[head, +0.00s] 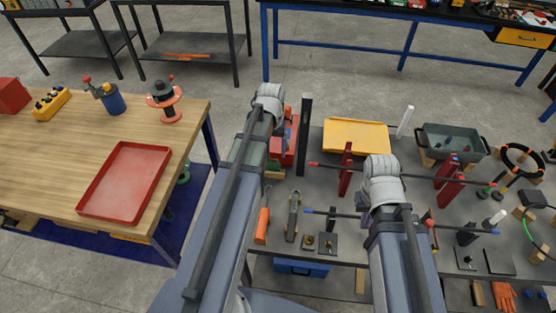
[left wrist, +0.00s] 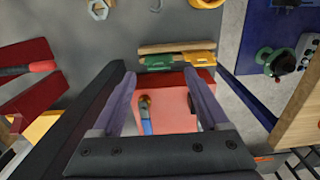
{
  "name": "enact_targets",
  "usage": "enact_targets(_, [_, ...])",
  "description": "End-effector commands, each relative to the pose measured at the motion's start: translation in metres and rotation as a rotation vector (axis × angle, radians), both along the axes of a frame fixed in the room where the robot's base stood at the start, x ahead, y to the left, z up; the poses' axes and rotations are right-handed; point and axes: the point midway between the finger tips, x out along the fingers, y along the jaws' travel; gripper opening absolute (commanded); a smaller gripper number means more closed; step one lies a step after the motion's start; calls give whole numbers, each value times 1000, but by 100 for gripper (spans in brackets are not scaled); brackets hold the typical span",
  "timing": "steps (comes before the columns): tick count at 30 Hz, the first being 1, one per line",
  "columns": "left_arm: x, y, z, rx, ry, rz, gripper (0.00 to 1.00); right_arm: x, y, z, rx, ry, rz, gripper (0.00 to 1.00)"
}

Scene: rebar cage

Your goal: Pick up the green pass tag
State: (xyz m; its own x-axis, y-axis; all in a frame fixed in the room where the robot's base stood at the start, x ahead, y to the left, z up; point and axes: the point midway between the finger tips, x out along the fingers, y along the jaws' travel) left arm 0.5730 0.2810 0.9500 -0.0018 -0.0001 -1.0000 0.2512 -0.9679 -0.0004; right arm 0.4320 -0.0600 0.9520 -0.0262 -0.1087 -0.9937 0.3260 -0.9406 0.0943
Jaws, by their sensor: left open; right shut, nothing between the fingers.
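The green pass tag (left wrist: 158,62) lies at a wooden strip (left wrist: 176,47), beside a yellow tag (left wrist: 197,58), just beyond the red box in the left wrist view. In the head view a small green patch (head: 274,165) shows beside the red box, partly covered by my left arm. My left gripper (left wrist: 165,90) is open and empty, its fingers over the red box, short of the tag. In the head view its fingers are hidden by the wrist. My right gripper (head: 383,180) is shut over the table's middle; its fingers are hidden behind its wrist.
The red box (left wrist: 172,115) holds a blue-and-brown tool. A tall black post (head: 305,135) stands close beside my left gripper. Red stands (head: 346,170) carry bars near my right arm. A yellow tray (head: 356,136) lies behind. A wooden workbench (head: 110,125) stands at left, across a gap.

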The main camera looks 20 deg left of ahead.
Motion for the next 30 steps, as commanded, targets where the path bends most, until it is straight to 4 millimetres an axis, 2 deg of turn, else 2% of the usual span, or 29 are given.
enact_targets(7, [0,0,-5,0,0,0,78,0,0,-5,0,0,0,0])
enact_targets(15, [0,0,-28,0,0,0,78,0,0,-28,0,0,0,0])
enact_targets(23, [1,0,-31,0,0,0,78,0,0,-31,0,0,0,0])
enact_targets(30, [3,-1,-57,0,0,-1,78,0,0,-57,0,0,0,0])
